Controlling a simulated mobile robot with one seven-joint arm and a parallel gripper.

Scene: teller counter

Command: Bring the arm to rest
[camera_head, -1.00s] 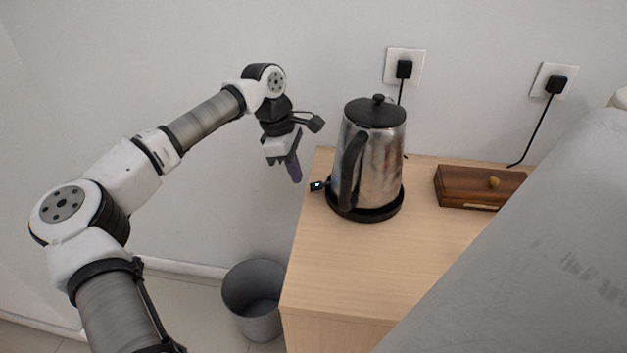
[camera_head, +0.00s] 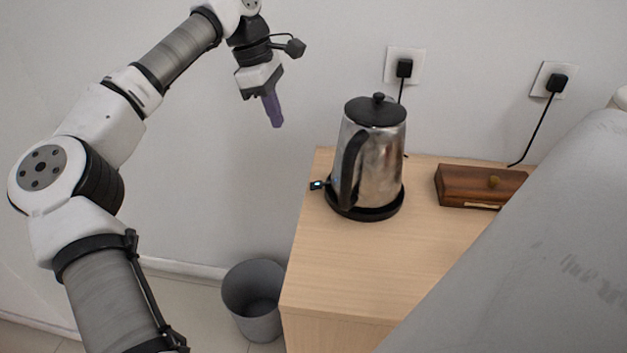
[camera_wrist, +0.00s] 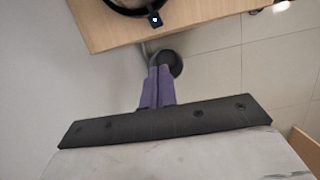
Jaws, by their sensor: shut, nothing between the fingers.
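My gripper (camera_head: 274,122) hangs in the air left of the counter, pointing down, above the level of the counter top. Its purple fingers are together with nothing between them. In the wrist view the shut fingers (camera_wrist: 159,70) show in the middle, with the bin behind their tips far below. My arm reaches up from the lower left and is clear of the wall and the kettle.
A steel kettle (camera_head: 381,163) stands on its black base on the wooden counter (camera_head: 350,272). A brown wooden box (camera_head: 470,187) lies to its right. Two plugs (camera_head: 404,68) (camera_head: 556,83) are in wall sockets. A grey bin (camera_head: 254,323) stands on the floor left of the counter.

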